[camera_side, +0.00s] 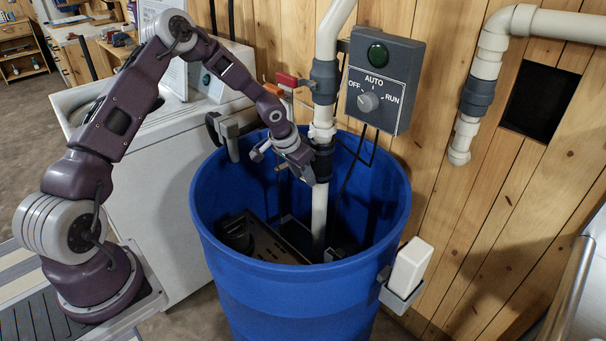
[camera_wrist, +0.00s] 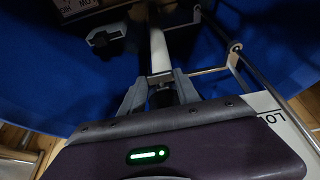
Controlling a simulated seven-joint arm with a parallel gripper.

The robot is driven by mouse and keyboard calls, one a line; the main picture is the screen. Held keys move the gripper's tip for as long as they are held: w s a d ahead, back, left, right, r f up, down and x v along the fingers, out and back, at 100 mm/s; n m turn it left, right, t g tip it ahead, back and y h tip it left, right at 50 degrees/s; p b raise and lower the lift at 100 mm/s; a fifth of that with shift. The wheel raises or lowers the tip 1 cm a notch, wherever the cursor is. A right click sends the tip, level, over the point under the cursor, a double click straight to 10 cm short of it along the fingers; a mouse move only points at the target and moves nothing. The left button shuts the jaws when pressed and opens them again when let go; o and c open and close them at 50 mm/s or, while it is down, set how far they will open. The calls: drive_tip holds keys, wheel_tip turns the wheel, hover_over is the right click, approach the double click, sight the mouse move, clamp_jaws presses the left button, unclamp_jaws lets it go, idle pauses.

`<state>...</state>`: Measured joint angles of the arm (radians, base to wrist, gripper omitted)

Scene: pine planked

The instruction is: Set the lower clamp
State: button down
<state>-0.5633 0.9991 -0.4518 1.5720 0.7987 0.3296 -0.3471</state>
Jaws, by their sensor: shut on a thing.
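A white vertical pipe (camera_side: 319,215) runs down into the blue basin. A black coupling sleeve (camera_side: 323,162) is around it near the basin's rim height. My gripper (camera_side: 309,172) is at the sleeve's lower left side. In the wrist view, my gripper's two grey fingers (camera_wrist: 160,97) are closed on the black sleeve (camera_wrist: 161,94), one on each side. The white pipe (camera_wrist: 159,50) continues beyond it. A pale band crosses at the sleeve's far end; I cannot tell whether it is the lower clamp. The fingers hide much of the sleeve.
The blue basin's rim (camera_side: 398,235) surrounds the work, with dark equipment (camera_side: 262,243) inside. A grey control box (camera_side: 384,84) with a dial is on the plank wall, close right of the pipe. A red valve handle (camera_side: 288,79) is above my wrist. A white holder (camera_side: 409,268) hangs on the rim.

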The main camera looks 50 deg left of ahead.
drive_tip(key=y, duration=0.3)
drive_tip(key=shift+s+d+f+m, duration=0.1)
drive_tip(key=shift+d+f+m, duration=0.05)
drive_tip(key=shift+d+m, duration=0.2)
drive_tip(key=c, duration=0.9)
unclamp_jaws()
